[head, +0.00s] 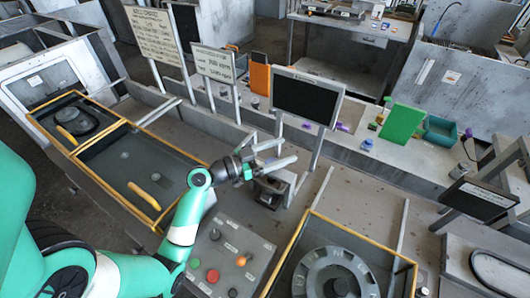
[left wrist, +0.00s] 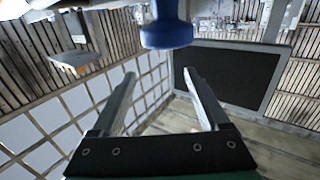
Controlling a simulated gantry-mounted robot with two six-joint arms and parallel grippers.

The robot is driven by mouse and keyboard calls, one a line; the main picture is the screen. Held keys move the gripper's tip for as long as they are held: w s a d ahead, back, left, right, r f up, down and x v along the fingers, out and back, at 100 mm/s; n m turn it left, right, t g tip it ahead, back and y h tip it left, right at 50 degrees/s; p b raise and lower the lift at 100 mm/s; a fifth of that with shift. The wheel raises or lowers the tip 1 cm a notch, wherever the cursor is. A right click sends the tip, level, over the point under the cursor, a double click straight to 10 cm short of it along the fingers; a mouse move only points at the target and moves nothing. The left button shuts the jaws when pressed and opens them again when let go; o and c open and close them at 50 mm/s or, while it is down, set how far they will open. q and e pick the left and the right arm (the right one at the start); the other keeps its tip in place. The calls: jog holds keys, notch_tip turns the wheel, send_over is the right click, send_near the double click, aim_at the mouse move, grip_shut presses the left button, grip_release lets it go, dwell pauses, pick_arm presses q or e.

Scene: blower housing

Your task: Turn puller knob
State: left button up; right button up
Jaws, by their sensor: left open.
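My left gripper (head: 289,151) reaches to the right over the middle of the bench in the head view, its two fingers spread apart with nothing between them. In the left wrist view the open left gripper (left wrist: 160,75) points away from the camera, also empty. A blue round knob-like part (left wrist: 167,28) shows at the top of that view, beyond the fingertips and apart from them. I cannot tell for sure that it is the puller knob. A dark device with a grey bracket (head: 271,188) stands just below the gripper in the head view. My right gripper is not seen.
A black-faced panel (head: 306,97) stands close behind the gripper; a dark panel (left wrist: 228,75) shows in the wrist view. A control box (head: 228,255) with coloured buttons is in front. A yellow-edged bay with a round grey plate (head: 335,272) lies at lower right.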

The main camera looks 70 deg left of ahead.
pick_arm(q)
jog(key=s+d+r+p, duration=0.7)
jog(key=s+d+r, duration=0.1)
jog(key=d, duration=0.1)
jog(key=shift+s+p, duration=0.35)
jog(key=shift+p, duration=0.05)
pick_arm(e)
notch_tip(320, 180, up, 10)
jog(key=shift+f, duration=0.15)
